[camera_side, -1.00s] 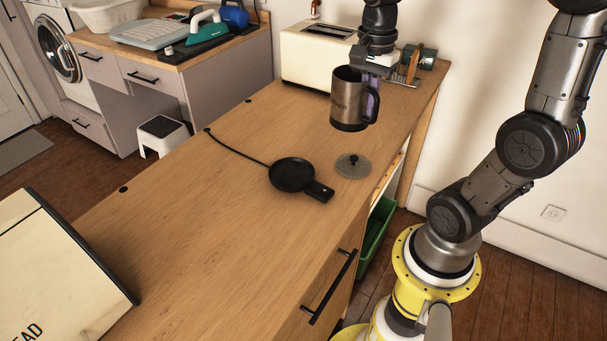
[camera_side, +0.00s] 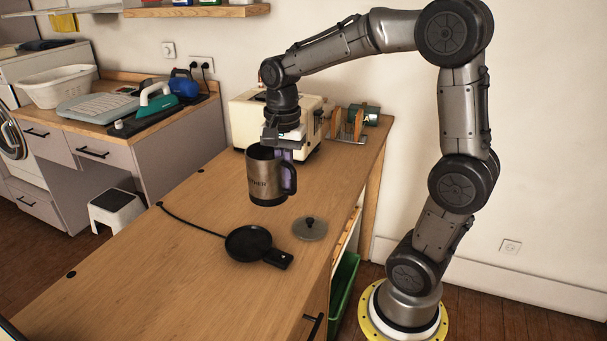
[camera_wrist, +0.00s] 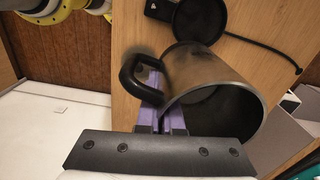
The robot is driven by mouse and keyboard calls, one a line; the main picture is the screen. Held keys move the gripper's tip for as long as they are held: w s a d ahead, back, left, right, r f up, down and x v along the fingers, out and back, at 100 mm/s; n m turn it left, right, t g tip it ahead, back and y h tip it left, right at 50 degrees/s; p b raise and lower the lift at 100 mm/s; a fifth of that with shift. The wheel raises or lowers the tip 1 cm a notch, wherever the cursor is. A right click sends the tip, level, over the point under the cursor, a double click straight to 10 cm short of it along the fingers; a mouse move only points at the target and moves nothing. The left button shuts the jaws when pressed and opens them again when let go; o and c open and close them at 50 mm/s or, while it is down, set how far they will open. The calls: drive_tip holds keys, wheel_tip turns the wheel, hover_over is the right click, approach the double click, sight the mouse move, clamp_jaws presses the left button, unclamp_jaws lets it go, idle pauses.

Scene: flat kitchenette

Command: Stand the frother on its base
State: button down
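The frother (camera_side: 264,180) is a brushed-metal jug with a black bottom band and a black handle. It hangs roughly upright above the counter. My gripper (camera_side: 284,152) points down behind it with purple fingers, shut on its handle side; the wrist view shows the fingers (camera_wrist: 160,112) beside the handle and wall, but their exact contact is hidden. The jug's open mouth (camera_wrist: 215,115) faces the wrist camera. The black round base (camera_side: 248,243), with a short tab and a cord, lies flat and empty on the counter, nearer the side camera than the frother. It also shows in the wrist view (camera_wrist: 200,18).
A grey lid with a black knob (camera_side: 310,228) lies right of the base, near the counter edge. A cream toaster (camera_side: 245,118) and a wooden rack (camera_side: 350,125) stand behind. The cord (camera_side: 190,220) runs left. The counter's left front is clear.

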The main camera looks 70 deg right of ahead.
drive_tip(key=w+a+f+n, duration=0.2)
drive_tip(key=a, duration=0.3)
hover_over(265, 245)
drive_tip(key=shift+f, duration=2.95)
drive_tip(key=shift+f, duration=0.6)
drive_tip(key=c, duration=1.3)
unclamp_jaws()
drive_tip(key=shift+c, duration=0.2)
drive_tip(key=shift+s, duration=0.1)
wheel_tip(265, 245, up, 11)
